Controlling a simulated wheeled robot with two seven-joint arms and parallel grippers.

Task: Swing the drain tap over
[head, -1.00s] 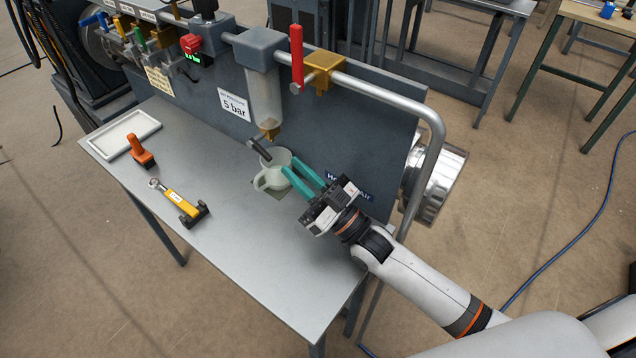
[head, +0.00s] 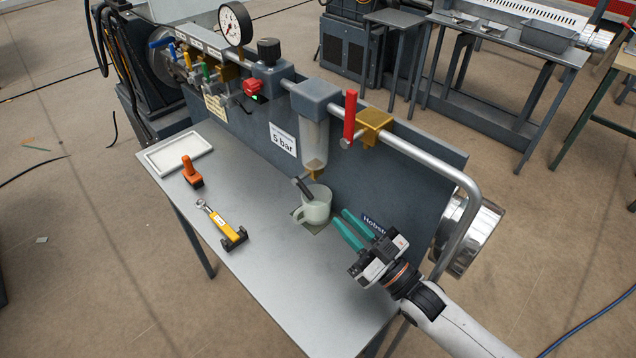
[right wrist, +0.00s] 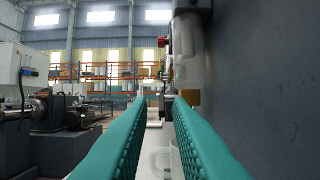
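The drain tap has a dark lever (head: 303,188) below the brass bottom fitting (head: 314,168) of the clear filter bowl (head: 314,145). The lever slants up to the left, over the mouth of a pale mug (head: 316,206). My right gripper (head: 342,217) is open and empty, with its teal fingers just right of the mug and pointing toward it. In the right wrist view, the mug (right wrist: 158,160) shows low between the fingers, and the brass fitting (right wrist: 189,97) is just above the right fingertip. My left gripper is not in view.
A red lever (head: 350,118) and brass valve (head: 374,125) sit on the pipe above. The dark panel (head: 390,175) stands close behind my right gripper. A white tray (head: 178,155), an orange-handled tool (head: 191,172) and a yellow wrench (head: 219,221) lie left on the bench. The bench front is clear.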

